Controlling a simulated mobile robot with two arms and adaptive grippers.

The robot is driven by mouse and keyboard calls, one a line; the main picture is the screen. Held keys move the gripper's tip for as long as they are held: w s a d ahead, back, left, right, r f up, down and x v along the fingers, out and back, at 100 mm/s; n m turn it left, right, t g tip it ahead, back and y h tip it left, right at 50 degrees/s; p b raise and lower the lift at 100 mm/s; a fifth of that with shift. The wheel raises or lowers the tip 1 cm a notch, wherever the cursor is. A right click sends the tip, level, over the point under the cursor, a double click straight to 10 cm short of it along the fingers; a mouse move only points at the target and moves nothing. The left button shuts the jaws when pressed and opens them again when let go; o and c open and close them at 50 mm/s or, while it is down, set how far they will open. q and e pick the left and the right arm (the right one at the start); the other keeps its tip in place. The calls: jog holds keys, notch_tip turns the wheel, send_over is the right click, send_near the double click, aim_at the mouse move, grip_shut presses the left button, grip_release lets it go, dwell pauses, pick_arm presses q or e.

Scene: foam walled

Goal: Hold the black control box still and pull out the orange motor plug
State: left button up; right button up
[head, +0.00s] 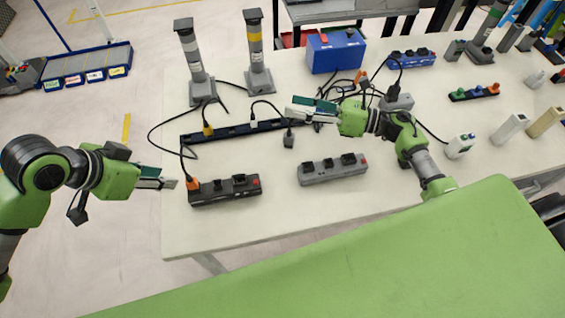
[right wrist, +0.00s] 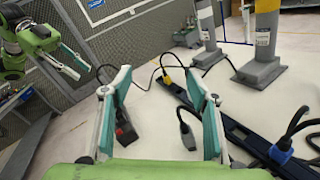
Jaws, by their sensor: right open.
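The black control box (head: 224,191) lies on the near left part of the white table. The orange motor plug (head: 193,184) sits at its left end, with a black cable rising from it. My left gripper (head: 172,184) is just left of the plug, apart from it; its fingers look spread in the right wrist view (right wrist: 78,64). My right gripper (head: 304,108) is open and empty above the table, up and right of the box. In the right wrist view, a dark end with red (right wrist: 126,132), seemingly the control box, shows partly behind a finger.
A grey power strip (head: 332,170) lies right of the box. A long dark rail (head: 230,131) with a yellow plug lies behind. A loose grey connector (head: 288,140) is near my right gripper. Two grey posts (head: 198,70) and a blue box (head: 336,52) stand farther back. Cables cross the table.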

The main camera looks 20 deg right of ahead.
jog(key=s+a+f+n+g, duration=0.5)
jog(key=a+n, duration=0.1)
jog(key=n+g+h, duration=0.1)
jog(key=n+g, duration=0.3)
jog(key=n, duration=0.1)
send_near(245, 180)
jog(key=x, duration=1.3)
jog(key=shift+w+d, duration=0.1)
